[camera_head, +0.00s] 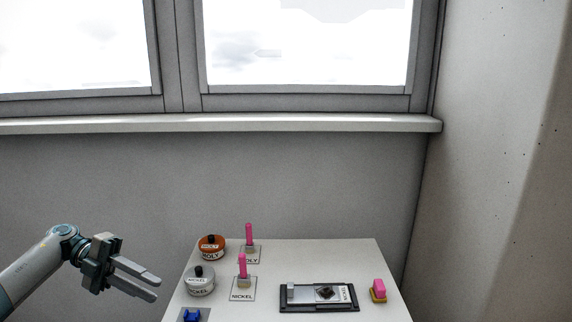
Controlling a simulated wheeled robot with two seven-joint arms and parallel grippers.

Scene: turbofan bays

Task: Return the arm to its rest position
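My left arm (36,266) comes in from the lower left. Its gripper (154,288) is beside the left edge of the white table (310,258), with its fingers pointing right and slightly down. The two fingers are apart, with a gap between them, and I see nothing held. The gripper does not appear to touch anything. My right gripper is not in view.
On the table are an orange MOLY container (211,253), a silver NICKEL container (200,287), two pink-handled tools (249,236) (242,266), a dark tray (319,308), a pink block (378,286) and a blue object (190,315). A wall and windows stand behind.

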